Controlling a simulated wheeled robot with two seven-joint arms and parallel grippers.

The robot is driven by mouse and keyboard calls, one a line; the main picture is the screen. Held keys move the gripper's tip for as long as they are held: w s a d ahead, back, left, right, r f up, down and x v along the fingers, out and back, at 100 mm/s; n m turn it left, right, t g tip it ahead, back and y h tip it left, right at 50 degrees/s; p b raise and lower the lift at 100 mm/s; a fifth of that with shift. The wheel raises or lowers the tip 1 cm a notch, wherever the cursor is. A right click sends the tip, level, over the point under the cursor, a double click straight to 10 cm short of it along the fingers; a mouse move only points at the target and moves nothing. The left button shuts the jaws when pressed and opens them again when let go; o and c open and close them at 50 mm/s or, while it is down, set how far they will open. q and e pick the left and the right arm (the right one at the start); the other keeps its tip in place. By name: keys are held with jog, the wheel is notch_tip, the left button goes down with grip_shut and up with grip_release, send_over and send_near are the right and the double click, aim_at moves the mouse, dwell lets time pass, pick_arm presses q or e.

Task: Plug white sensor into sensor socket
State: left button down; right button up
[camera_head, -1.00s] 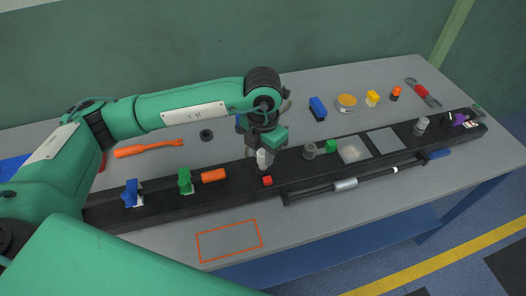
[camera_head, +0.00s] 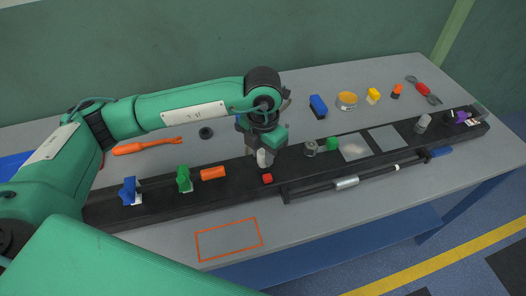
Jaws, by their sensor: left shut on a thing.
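My left gripper (camera_head: 264,150) points down over the black rail at the middle of the table. It is shut on the white sensor (camera_head: 264,159), a small pale cylinder held upright just above or at the rail. I cannot tell which fixture is the sensor socket; the spot under the sensor is hidden, and I cannot tell whether the sensor touches the rail. My right gripper does not show.
The orange-outlined area (camera_head: 229,239) is empty.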

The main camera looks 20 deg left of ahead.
pick_arm(q)
jog(key=shift+f, duration=0.15)
jog(key=c, duration=1)
grip_release()
jog(key=shift+c, duration=0.2)
